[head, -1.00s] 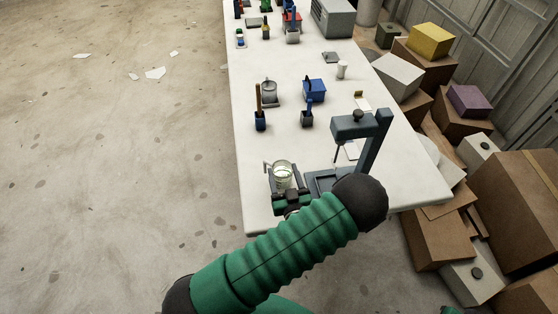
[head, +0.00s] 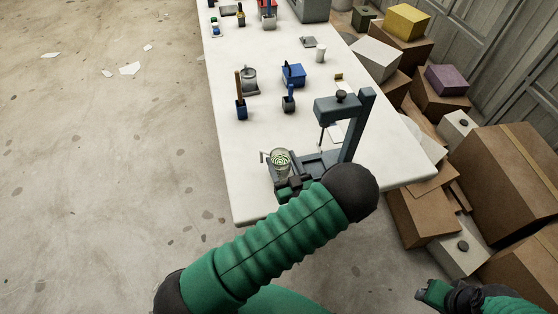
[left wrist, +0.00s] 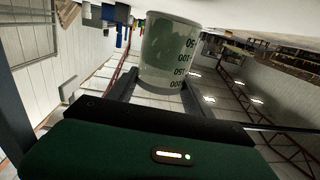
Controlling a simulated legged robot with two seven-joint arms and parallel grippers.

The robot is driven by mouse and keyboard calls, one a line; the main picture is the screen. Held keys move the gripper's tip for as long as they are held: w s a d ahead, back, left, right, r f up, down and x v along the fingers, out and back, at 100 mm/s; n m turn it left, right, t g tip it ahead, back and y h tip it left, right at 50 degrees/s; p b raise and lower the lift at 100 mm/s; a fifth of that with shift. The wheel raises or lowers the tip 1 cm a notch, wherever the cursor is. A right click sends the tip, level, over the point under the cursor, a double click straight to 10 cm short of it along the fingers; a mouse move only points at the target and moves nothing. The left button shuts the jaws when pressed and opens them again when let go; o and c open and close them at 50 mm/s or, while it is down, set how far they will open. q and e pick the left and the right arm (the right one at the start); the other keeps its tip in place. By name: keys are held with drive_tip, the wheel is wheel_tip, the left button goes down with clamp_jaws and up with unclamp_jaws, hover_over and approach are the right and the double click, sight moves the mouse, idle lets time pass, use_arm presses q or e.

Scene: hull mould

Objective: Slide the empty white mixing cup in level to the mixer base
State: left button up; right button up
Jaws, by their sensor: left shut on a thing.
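The white mixing cup (head: 281,161) is upright at the near end of the table, just left of the mixer base (head: 319,164). A pale green and white pattern shows inside it; I cannot tell whether it is empty. My left gripper (head: 281,174) is shut around the cup. In the left wrist view the cup (left wrist: 168,52) sits between the fingers, with dark volume marks on its side. The mixer (head: 343,108) has a blue-grey column and a head overhanging the base. My right gripper (head: 422,294) is at the lower right, away from the table; its jaws are unclear.
A blue box (head: 293,75), a grey metal canister (head: 249,82) and small blue holders (head: 241,111) stand farther up the white table (head: 225,170). A small white cup (head: 320,54) is farther back. Cardboard boxes (head: 505,185) crowd the right side. The floor at left is open.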

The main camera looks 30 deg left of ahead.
use_arm(q)
drive_tip(key=shift+w+d, duration=0.75)
drive_tip(key=shift+w+d+f, duration=0.1)
drive_tip(key=shift+d, duration=0.05)
drive_tip(key=w+d, duration=0.1)
drive_tip(key=w+d+b, duration=0.1)
drive_tip(key=w+d, duration=0.1)
drive_tip(key=shift+w+d+r+b, duration=0.15)
drive_tip(key=shift+d+r+b, duration=0.05)
drive_tip(key=shift+d+b, duration=0.1)
use_arm(e)
drive_tip(key=shift+d+f, duration=0.8)
drive_tip(key=shift+f, duration=0.2)
use_arm(q)
drive_tip(key=shift+d, duration=0.1)
